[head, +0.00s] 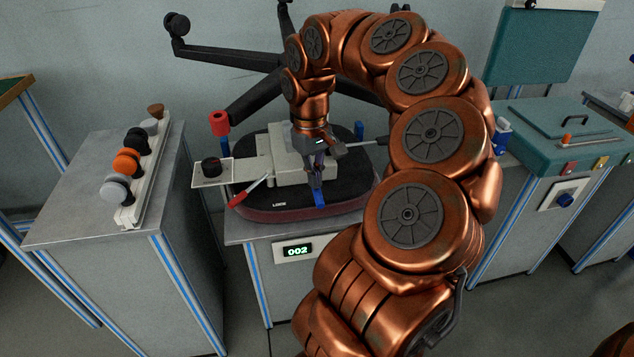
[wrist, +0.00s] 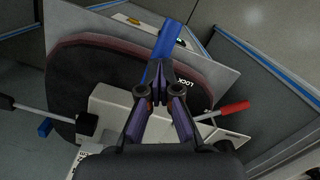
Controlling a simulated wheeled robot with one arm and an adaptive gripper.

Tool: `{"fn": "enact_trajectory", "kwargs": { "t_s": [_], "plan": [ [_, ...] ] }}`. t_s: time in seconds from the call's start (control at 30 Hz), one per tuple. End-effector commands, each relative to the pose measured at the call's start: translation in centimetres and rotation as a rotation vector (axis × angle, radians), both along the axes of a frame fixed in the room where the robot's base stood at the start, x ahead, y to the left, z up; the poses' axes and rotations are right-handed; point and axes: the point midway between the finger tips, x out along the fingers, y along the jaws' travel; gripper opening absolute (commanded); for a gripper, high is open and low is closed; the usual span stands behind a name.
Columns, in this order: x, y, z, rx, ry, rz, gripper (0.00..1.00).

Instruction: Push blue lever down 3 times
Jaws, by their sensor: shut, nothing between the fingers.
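The blue lever (head: 319,198) sticks out at the front of the black seat base (head: 345,195), just below my gripper (head: 316,175). In the wrist view the blue lever (wrist: 168,40) runs from the top edge toward my gripper (wrist: 161,98). The fingertips are shut with nothing between them, and they overlap the lever's near end. I cannot tell if they touch it. A green counter (head: 297,251) on the bench front reads 002.
A red-handled lever (head: 248,192) projects front left of the grey mechanism (head: 285,170). A white plate (head: 212,173) with a black knob sits left. A side cabinet (head: 90,180) holds a rack of several knobs. A teal case (head: 570,135) stands right.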

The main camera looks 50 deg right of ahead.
Motion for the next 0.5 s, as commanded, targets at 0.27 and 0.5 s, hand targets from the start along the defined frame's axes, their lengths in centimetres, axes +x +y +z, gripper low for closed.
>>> {"fn": "enact_trajectory", "kwargs": {
  "t_s": [0.27, 0.5],
  "plan": [
    [0.15, -0.09, -0.96, -0.003, -0.003, 0.0, 0.0],
    [1.07, -0.26, -0.44, -0.002, -0.002, 0.0, 0.0]
  ]
}}
